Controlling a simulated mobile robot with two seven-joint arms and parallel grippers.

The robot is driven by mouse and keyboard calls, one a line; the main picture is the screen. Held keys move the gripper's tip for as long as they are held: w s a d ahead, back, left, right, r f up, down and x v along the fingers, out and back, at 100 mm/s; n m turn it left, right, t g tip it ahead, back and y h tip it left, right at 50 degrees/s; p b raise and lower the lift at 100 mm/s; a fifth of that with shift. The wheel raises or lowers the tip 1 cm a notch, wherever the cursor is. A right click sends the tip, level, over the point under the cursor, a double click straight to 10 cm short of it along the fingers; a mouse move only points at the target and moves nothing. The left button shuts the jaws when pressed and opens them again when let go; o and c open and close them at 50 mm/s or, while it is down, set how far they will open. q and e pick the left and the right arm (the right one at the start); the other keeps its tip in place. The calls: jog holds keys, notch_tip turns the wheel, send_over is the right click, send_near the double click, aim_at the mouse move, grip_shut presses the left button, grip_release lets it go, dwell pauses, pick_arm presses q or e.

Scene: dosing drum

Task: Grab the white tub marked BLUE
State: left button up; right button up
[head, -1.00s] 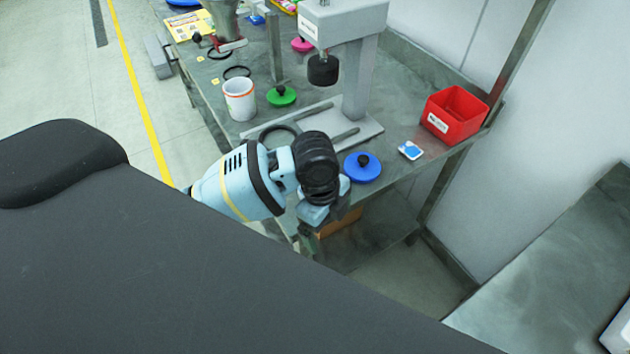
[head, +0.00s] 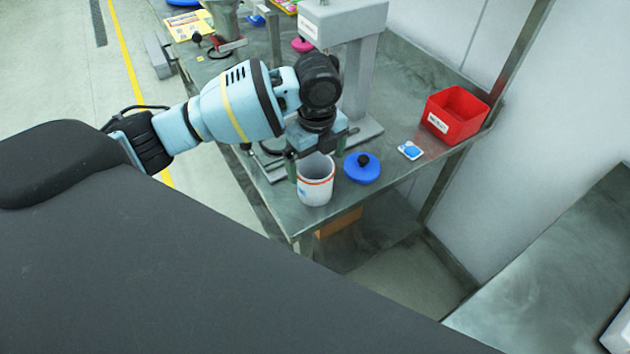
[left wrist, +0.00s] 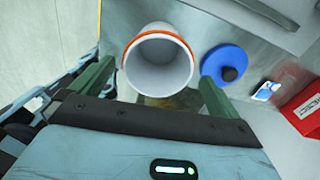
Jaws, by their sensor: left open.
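A white tub (head: 315,188) with an orange band and a small blue mark on its side stands upright near the front edge of the steel bench. The mark is too small to read. My left gripper (head: 316,154) is open at the tub's top, pointing down. In the left wrist view the open, empty tub (left wrist: 158,68) appears between the two green fingers (left wrist: 155,74), with a gap on each side. I cannot tell whether the fingertips reach below the rim. My right gripper is not in view.
A blue lid (head: 362,168) with a black knob lies right of the tub, with a blue-and-white card (head: 410,150) beyond it. A red bin (head: 455,114) stands at the bench's right. A grey press stand (head: 359,85) rises behind my gripper.

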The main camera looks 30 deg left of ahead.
aim_at(315, 169)
pick_arm(q)
jog(key=shift+s+a+f, duration=0.1)
jog(key=shift+f, duration=1.55)
jog(key=shift+a+f, duration=0.1)
jog(key=shift+f, duration=1.55)
jog(key=c, duration=0.9)
jog(key=shift+r, duration=0.15)
jog(key=shift+r, duration=0.5)
notch_tip(315, 169, up, 2)
jog(key=shift+r, duration=0.1)
jog(key=s+a, duration=0.3)
jog(key=a, duration=0.1)
jog(key=s+a+r, duration=0.1)
jog(key=s+a, duration=0.2)
jog(key=a, duration=0.1)
jog(key=s+a, duration=0.3)
jog(key=a, duration=0.1)
jog(key=shift+s+a+r, duration=0.3)
jog(key=shift+s, duration=0.1)
